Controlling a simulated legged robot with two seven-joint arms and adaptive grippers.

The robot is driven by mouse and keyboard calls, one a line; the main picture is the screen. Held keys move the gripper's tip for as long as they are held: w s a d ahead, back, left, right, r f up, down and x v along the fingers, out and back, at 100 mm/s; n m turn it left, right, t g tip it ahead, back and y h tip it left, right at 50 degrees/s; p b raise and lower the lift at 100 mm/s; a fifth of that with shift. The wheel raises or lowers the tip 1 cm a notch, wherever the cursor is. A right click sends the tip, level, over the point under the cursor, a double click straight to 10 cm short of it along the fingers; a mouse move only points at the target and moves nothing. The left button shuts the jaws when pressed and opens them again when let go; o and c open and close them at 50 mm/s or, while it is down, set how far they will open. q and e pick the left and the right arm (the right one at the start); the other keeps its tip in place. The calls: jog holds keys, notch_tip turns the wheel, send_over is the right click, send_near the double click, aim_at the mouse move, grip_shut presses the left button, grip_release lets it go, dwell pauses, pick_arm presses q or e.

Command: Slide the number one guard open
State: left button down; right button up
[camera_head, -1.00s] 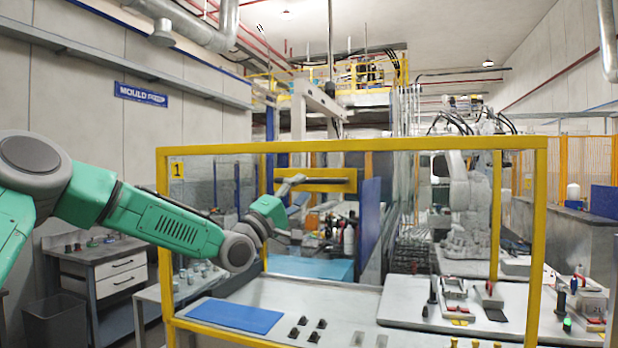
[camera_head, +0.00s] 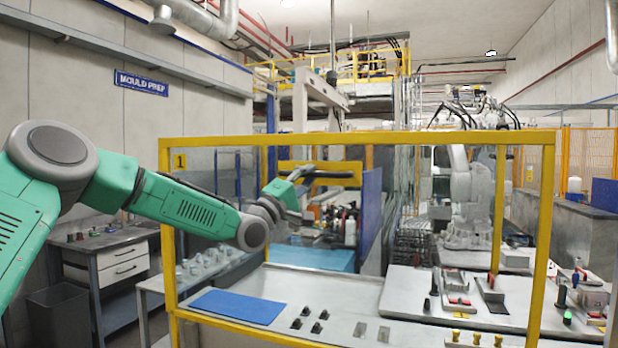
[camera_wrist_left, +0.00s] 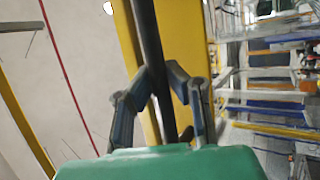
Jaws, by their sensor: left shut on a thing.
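The number one guard is a large clear panel in a yellow frame (camera_head: 350,140) with a "1" plate (camera_head: 179,161) at its upper left. A yellow crosspiece (camera_head: 340,181) with a dark bar along it shows behind the clear panel area. My left arm reaches in from the left, and my left gripper (camera_head: 297,182) is at the left end of that bar. In the left wrist view, my gripper fingers (camera_wrist_left: 158,98) close around a black bar (camera_wrist_left: 152,50), beside a yellow upright (camera_wrist_left: 130,45). The exact contact is partly hidden. My right gripper is out of view.
Behind the guard frame is a light worktop with a blue mat (camera_head: 238,306) and small black blocks (camera_head: 308,320). Fixtures (camera_head: 460,305) stand at the right. A drawer bench (camera_head: 115,265) and dark bin (camera_head: 62,315) stand at the left.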

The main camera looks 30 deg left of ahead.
pick_arm(q)
notch_tip(320, 180, down, 56)
jog(key=d+b, duration=0.1)
jog(key=b, duration=3.4)
jog(key=shift+f+b, duration=0.15)
jog(key=shift+b, duration=0.15)
jog(key=c, duration=1.5)
grip_release()
jog(key=shift+w+d, duration=0.1)
jog(key=shift+d, duration=0.05)
jog(key=shift+c, duration=0.2)
jog(key=v, duration=1.1)
jog(key=shift+s, duration=0.4)
jog(key=shift+f, duration=0.1)
